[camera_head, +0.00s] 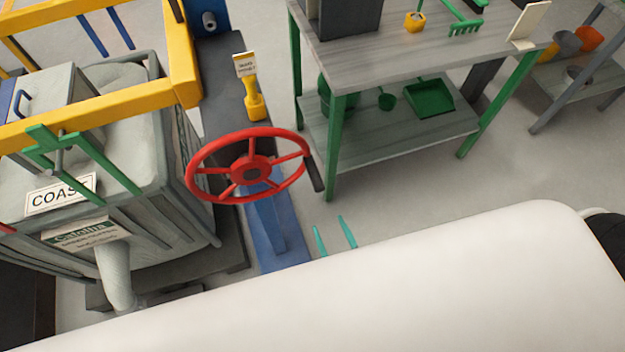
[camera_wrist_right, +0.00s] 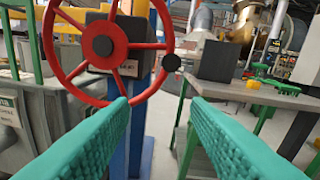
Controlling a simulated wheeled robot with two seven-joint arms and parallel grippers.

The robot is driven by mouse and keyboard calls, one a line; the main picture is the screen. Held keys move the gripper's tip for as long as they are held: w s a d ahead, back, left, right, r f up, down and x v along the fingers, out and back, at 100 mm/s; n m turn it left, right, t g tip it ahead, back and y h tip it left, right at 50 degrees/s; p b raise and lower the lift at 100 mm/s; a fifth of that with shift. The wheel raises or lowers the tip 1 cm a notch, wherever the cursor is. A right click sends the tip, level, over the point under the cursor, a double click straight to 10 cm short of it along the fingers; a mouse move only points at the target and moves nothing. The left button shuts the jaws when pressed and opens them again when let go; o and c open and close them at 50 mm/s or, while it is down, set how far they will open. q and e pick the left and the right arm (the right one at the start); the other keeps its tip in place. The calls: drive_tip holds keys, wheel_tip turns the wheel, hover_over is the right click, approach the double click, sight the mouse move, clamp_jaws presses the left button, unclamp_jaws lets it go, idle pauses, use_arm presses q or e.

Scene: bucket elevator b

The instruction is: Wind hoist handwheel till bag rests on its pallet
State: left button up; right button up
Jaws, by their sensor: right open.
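The red handwheel (camera_head: 252,170) stands on a blue post (camera_head: 265,220) right of the bag. It shows large in the right wrist view (camera_wrist_right: 103,46), with a dark knob (camera_wrist_right: 171,62) on the right of its rim. The grey bag (camera_head: 90,80) hangs under a yellow frame and green straps, with a pale spout (camera_head: 115,275) at its lower front. A dark pallet-like base (camera_head: 215,268) shows below; I cannot tell whether the bag touches it. My right gripper (camera_head: 333,236) is open and empty, apart from the wheel, right of the post's foot. My left gripper is out of view.
A grey bench with green legs (camera_head: 335,150) stands right of the wheel, with tools on top and a green dustpan (camera_head: 430,97) on its lower shelf. A yellow post with a sign (camera_head: 252,98) stands behind the wheel. Open floor lies right of the gripper.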

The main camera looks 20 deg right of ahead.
wheel_tip(320, 180, up, 2)
drive_tip(key=r, duration=0.1)
drive_tip(key=p, duration=0.3)
approach(309, 160)
drive_tip(key=shift+t+h, duration=0.3)
drive_tip(key=shift+t, duration=0.1)
drive_tip(key=w, duration=0.2)
drive_tip(key=w+f, duration=0.1)
drive_tip(key=w, duration=0.1)
drive_tip(key=w+f, duration=0.1)
drive_tip(key=w, duration=0.1)
drive_tip(key=shift+w+a, duration=0.15)
drive_tip(key=shift+w, duration=0.1)
clamp_jaws()
